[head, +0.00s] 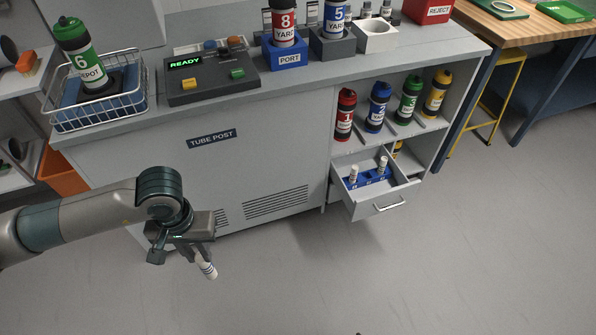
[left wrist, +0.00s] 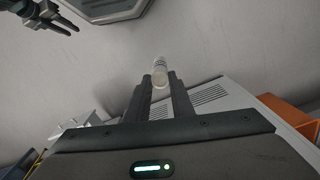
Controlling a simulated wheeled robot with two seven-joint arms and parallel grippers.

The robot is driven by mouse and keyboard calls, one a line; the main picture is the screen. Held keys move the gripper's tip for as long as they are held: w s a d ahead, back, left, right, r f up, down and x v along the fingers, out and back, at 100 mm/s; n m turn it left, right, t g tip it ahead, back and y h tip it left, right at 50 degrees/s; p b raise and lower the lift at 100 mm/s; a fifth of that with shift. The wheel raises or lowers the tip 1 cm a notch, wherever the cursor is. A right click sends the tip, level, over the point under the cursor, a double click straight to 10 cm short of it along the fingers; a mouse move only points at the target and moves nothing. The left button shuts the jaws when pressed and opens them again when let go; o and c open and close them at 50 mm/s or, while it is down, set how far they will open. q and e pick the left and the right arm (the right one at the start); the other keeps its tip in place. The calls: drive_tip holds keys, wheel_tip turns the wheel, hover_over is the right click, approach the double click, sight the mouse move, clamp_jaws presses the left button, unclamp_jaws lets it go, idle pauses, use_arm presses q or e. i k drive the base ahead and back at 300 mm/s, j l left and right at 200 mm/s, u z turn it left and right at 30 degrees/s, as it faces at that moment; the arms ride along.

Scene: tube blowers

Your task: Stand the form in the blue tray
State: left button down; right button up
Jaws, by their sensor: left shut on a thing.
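My left gripper (head: 197,249) is shut on the form, a small white roll with dark bands (head: 208,269), and holds it tilted over open floor in front of the cabinet. In the left wrist view the form (left wrist: 160,72) sits end-on between the fingertips of the left gripper (left wrist: 161,84). The blue tray (head: 373,178) lies in the pulled-out drawer, and two similar white rolls (head: 353,173) stand in it. The form is well to the left of the tray and apart from it. My right gripper (left wrist: 62,24) shows small at the upper left of the left wrist view, its fingers apart.
The open drawer (head: 400,196) sticks out from the cabinet (head: 260,150). A shelf above it holds several coloured tubes (head: 379,107). The counter carries a wire basket (head: 100,122), a control box (head: 212,84) and a blue port (head: 285,56). The floor in front is clear.

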sight(366, 178)
drive_tip(key=i+l, duration=0.2)
drive_tip(key=l, duration=0.2)
drive_tip(key=i+l, duration=0.2)
drive_tip(key=l, duration=0.2)
drive_tip(key=i+l, duration=0.2)
drive_tip(key=l, duration=0.2)
drive_tip(key=i+l, duration=0.2)
drive_tip(key=l, duration=0.2)
drive_tip(key=i+l, duration=0.15)
drive_tip(key=l, duration=0.25)
drive_tip(key=i+l, duration=0.2)
drive_tip(key=l, duration=0.2)
